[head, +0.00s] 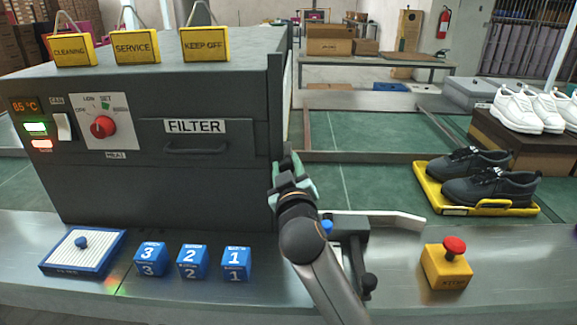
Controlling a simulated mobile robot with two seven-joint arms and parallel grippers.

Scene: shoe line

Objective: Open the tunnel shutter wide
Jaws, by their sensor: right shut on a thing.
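The dark tunnel (110,185) stands at the left of the head view. My right gripper (291,166) is at the lower part of the shutter, by the tunnel's right corner. It is shut on the shutter's lower edge or grip, which the fingers mostly hide. My left gripper is not in view.
A FILTER drawer (195,150) and a red heat knob (103,127) are on the tunnel front. Blue numbered blocks (190,261) stand before it. Black shoes (490,186) sit on a yellow tray (430,190) at right. A red-topped stop button (446,266) stands front right.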

